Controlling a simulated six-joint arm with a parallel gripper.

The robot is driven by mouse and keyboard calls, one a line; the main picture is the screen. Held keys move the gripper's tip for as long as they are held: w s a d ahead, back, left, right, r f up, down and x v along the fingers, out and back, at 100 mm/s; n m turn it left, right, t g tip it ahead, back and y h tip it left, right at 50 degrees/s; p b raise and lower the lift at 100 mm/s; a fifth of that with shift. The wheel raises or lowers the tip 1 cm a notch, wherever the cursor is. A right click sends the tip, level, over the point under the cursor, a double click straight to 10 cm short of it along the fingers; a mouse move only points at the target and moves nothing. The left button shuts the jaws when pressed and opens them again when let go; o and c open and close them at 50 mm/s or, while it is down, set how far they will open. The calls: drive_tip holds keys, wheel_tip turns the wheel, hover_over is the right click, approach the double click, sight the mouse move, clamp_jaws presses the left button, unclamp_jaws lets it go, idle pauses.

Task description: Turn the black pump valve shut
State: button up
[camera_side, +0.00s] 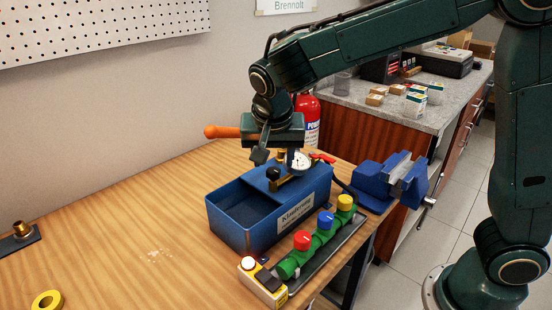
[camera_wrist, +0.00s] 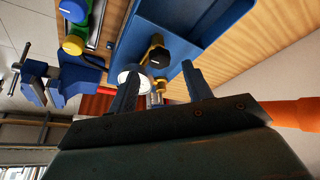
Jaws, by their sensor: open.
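The black pump valve knob (camera_side: 273,173) sits on a brass fitting on the blue pump box (camera_side: 229,236). In the wrist view the black knob (camera_wrist: 159,57) shows beyond the fingertips, between them in the picture. My gripper (camera_side: 274,157) is above the box, pointing down, close over the knob. Its two fingers (camera_wrist: 159,72) are apart with nothing held between them. Whether a finger touches the knob cannot be told. A white-faced gauge (camera_side: 302,161) stands beside the knob, close to one finger.
An orange handle (camera_side: 222,132) sticks out left of my gripper. In front of the box is a green manifold (camera_side: 288,268) with red, blue and yellow knobs, and a button box (camera_side: 262,282). A blue vise (camera_side: 381,180) stands at right. The bench at left is mostly clear.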

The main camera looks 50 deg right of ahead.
drive_tip(key=v, duration=1)
drive_tip(key=shift+r, duration=0.2)
drive_tip(key=s+d+r+n+t+y, duration=0.15)
drive_tip(key=s+d+n, duration=0.25)
drive_tip(key=s+d, duration=0.55)
drive_tip(key=s+d+f+n+y, duration=0.2)
drive_tip(key=s+f+n, duration=0.3)
drive_tip(key=s, duration=0.7)
drive_tip(key=shift+d+f+t, duration=0.2)
drive_tip(key=shift+f+t, duration=0.2)
drive_tip(key=shift+t, duration=0.05)
drive_tip(key=shift+w, duration=0.1)
